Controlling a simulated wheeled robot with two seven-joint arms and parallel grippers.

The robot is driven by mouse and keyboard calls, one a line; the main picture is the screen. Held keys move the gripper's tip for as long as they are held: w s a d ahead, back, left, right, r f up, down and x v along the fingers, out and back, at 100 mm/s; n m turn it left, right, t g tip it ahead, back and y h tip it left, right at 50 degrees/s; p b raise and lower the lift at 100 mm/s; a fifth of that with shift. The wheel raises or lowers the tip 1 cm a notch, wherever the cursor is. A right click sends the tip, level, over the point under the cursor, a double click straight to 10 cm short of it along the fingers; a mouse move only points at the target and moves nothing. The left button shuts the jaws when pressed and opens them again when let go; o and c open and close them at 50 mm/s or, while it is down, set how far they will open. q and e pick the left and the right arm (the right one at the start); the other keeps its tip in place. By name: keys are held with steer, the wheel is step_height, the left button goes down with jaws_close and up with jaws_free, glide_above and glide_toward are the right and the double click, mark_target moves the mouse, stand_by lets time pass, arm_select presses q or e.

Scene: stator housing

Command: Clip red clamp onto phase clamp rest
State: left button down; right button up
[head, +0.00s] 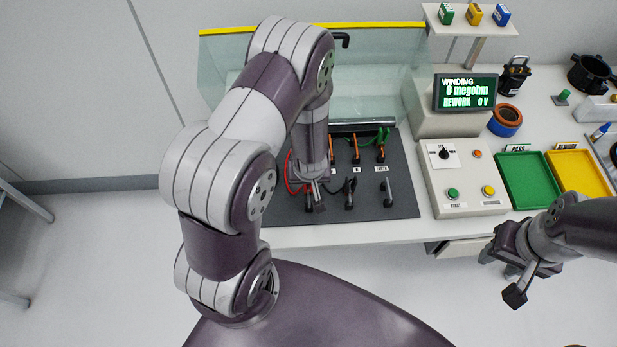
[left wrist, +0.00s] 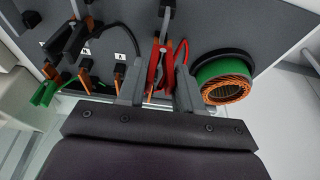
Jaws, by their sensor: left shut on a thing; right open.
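My left gripper (head: 315,198) is low over the dark mat, and my own arm hides much of that side in the head view. In the left wrist view its two grey fingers (left wrist: 160,92) are shut on the red clamp (left wrist: 156,66), which lies between them. A red cable (left wrist: 181,52) runs beside the clamp. My right gripper (head: 510,275) is open and empty, in front of the bench at the right.
The stator ring (left wrist: 226,82), green with copper windings, is right of the fingers. Orange terminals (head: 381,152), a green clamp (head: 383,136) and black holders (head: 388,196) are on the mat (head: 402,165). A clear guard (head: 375,80) stands behind; a control box (head: 463,190) is to the right.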

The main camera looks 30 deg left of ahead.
arm_select(q)
steer(key=shift+f+b, duration=0.95)
steer(key=shift+f, duration=0.3)
steer(key=shift+r, duration=0.1)
steer(key=c, duration=0.7)
jaws_free()
steer(key=shift+o, duration=0.2)
steer(key=shift+r, duration=0.15)
steer(key=shift+p+v, duration=1.95)
steer(key=shift+v, duration=0.1)
steer(key=shift+r, duration=0.1)
